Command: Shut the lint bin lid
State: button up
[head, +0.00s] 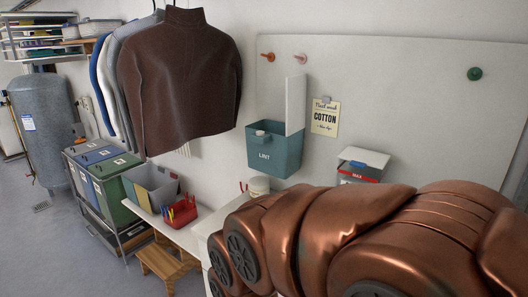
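The lint bin (275,152) is a teal box marked "LINT", mounted on the wall panel in the middle of the head view. Its white lid (295,106) stands upright, open, at the bin's right side. A small pale grey piece (262,133) shows at the bin's front rim. The inside of the bin is mostly hidden. My copper-coloured arm fills the lower right, below and in front of the bin. My gripper is not in view.
A dark brown garment (180,85) hangs left of the bin. Below stand a white pot (259,186), a red caddy (180,213) and sorting bins (98,168). The panel's upper right is largely clear.

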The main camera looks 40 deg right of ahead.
aim_at(295, 85)
jog(key=z, duration=1.25)
